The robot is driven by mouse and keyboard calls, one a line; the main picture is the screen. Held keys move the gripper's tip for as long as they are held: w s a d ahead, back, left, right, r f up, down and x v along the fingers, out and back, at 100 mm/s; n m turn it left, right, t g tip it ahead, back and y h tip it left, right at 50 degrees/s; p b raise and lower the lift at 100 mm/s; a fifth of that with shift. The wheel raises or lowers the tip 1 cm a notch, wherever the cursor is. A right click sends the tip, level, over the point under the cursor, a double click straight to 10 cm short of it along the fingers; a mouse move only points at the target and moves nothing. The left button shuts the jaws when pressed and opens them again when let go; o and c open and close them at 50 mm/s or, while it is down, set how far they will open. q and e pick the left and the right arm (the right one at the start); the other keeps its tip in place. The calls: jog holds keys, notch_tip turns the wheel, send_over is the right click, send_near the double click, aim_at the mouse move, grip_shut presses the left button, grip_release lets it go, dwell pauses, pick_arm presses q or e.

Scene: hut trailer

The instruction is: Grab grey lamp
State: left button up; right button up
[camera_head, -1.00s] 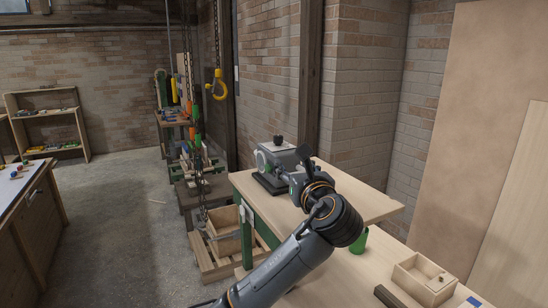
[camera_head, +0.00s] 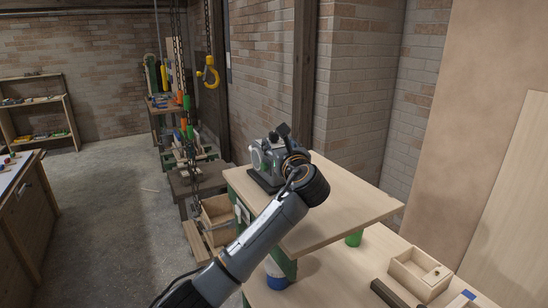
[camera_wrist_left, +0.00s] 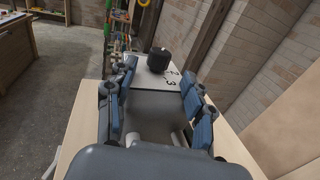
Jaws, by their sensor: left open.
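The grey lamp (camera_head: 262,157), a boxy grey body with a black knob on top, stands on a black base on the raised wooden bench top. My left gripper (camera_head: 283,143) is at its near right side and partly hides it. In the left wrist view the lamp's grey top (camera_wrist_left: 150,82) and black knob show ahead, in line with the gap between the fingers. The left gripper (camera_wrist_left: 160,78) is open there, one finger on each side of that gap. I cannot tell whether the fingers touch the lamp. My right gripper is not in view.
The bench top (camera_head: 345,205) is clear to the right of the lamp. A yellow hook (camera_head: 208,73) hangs behind on the left. A brick wall is behind.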

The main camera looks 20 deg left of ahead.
aim_at(275, 138)
pick_arm(q)
jog(key=w+a, duration=0.1)
jog(key=w+a+r+p, duration=0.1)
jog(key=shift+w+a, duration=0.2)
jog(key=shift+w, duration=0.15)
jog(key=shift+w+a+f+p, duration=0.2)
jog(key=shift+w+p, duration=0.1)
jog(key=shift+d, duration=0.1)
jog(key=shift+s, duration=0.1)
grip_shut()
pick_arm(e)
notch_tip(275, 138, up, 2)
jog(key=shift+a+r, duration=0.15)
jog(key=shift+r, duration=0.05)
pick_arm(q)
jog(key=shift+r, duration=0.15)
